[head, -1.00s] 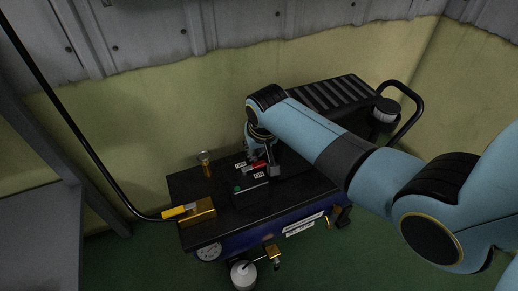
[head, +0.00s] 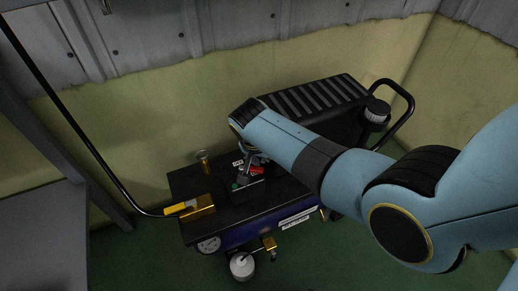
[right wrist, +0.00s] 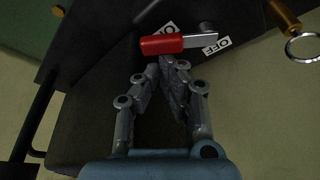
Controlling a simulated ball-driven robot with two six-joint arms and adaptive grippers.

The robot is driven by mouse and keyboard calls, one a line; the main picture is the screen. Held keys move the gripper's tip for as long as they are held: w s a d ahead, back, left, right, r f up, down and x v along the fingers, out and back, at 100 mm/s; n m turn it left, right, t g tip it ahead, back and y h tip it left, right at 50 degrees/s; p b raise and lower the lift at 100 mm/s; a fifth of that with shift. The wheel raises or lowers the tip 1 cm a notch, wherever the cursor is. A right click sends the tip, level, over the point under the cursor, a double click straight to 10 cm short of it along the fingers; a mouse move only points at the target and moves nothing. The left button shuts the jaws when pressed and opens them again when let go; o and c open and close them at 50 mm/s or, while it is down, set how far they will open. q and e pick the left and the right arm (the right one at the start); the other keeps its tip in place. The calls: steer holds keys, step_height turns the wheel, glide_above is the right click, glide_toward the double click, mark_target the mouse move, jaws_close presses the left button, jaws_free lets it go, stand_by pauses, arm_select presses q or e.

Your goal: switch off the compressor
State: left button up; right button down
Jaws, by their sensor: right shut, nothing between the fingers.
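The compressor (head: 256,232) has a dark blue tank and a black top. On top is a black switch box (head: 248,190) with a lever with a red grip (head: 257,170) and a green spot (head: 236,186). In the right wrist view the red grip (right wrist: 161,45) lies partly over one white label; an OFF label (right wrist: 216,46) lies beside its silver arm. My right gripper (head: 242,178) is at the box, left of the red grip. Its shut, empty fingertips (right wrist: 168,62) are right beside the grip; contact is unclear. My left gripper is out of view.
A brass block with a yellow handle (head: 180,208) and a hose sits at the left end. A brass fitting with a ring (head: 204,160) stands behind. A black ribbed cover (head: 318,98) and a curved handle (head: 408,108) are at right.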

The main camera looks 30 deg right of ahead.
mark_target(261, 171)
steer(key=m, duration=0.1)
steer(key=s+m+g, duration=0.1)
steer(key=m, duration=0.1)
steer(key=shift+s+a+m+h, duration=0.3)
steer(key=shift+a+h, duration=0.1)
steer(key=m, duration=0.2)
steer(key=s+a+m+g, duration=0.1)
steer(key=m, duration=0.1)
steer(key=shift+s+a, duration=0.15)
steer(key=shift+s, duration=0.05)
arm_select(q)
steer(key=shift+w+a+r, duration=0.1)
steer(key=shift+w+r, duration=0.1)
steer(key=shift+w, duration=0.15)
arm_select(e)
steer(key=shift+w, duration=0.1)
